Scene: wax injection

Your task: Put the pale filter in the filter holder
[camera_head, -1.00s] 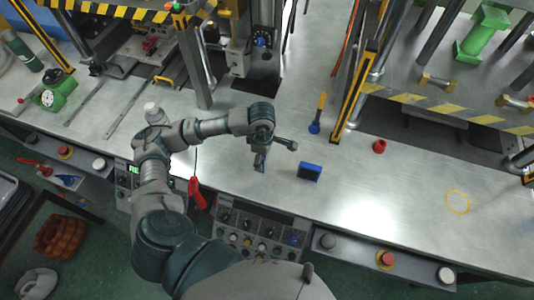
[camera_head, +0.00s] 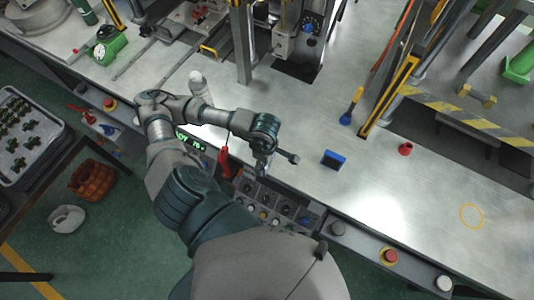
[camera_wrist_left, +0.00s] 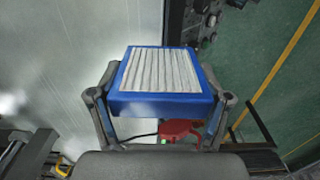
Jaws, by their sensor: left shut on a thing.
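The pale filter (camera_wrist_left: 160,72) has a blue frame and white pleats and fills the middle of the left wrist view. My left gripper (camera_wrist_left: 160,108) is shut on it, with one finger on each side of the blue frame. In the head view my left gripper (camera_head: 265,166) is over the table's front edge, above the control panel; the filter is mostly hidden there. A blue block with a dark face (camera_head: 333,159) stands on the table to the gripper's right. I cannot make out which thing is the filter holder. My right gripper is not in view.
A red cup-like part (camera_head: 405,148) and a blue-tipped tool with a yellow handle (camera_head: 351,106) are on the metal table (camera_head: 310,190). A yellow ring (camera_head: 471,216) marks its right part. A tray of dark green parts (camera_head: 25,135) and an orange basket (camera_head: 92,178) are at the left.

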